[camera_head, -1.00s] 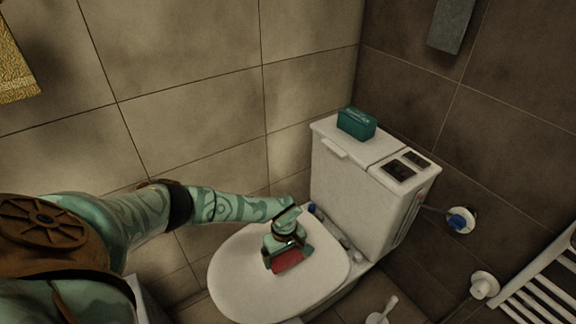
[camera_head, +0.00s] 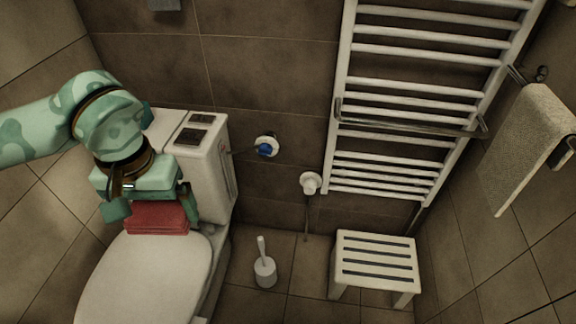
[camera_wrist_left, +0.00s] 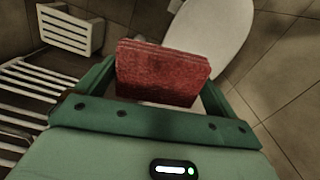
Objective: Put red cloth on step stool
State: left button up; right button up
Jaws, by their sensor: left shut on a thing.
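The red cloth (camera_head: 157,218) is a folded block held in my left gripper (camera_head: 150,212), above the back part of the toilet lid in the head view. The left gripper is shut on it. In the left wrist view the red cloth (camera_wrist_left: 162,72) stands between the two green fingers (camera_wrist_left: 160,95). The step stool (camera_head: 375,262) is white with dark slots and stands on the floor at the right, below the towel radiator, with nothing on top. The stool (camera_wrist_left: 70,28) also shows at the upper left of the wrist view. My right gripper is out of view.
The white toilet (camera_head: 150,275) is at the left, its tank (camera_head: 205,160) behind. A toilet brush (camera_head: 264,270) stands on the floor between toilet and stool. A white towel radiator (camera_head: 410,100) is on the wall above the stool. A towel (camera_head: 530,145) hangs at the right.

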aim_at(377, 265)
jog(key=z, duration=2.1)
jog(key=j+z, duration=0.35)
jog(key=k+j+z, duration=0.1)
jog(key=j+z, duration=0.25)
jog(key=j, duration=0.2)
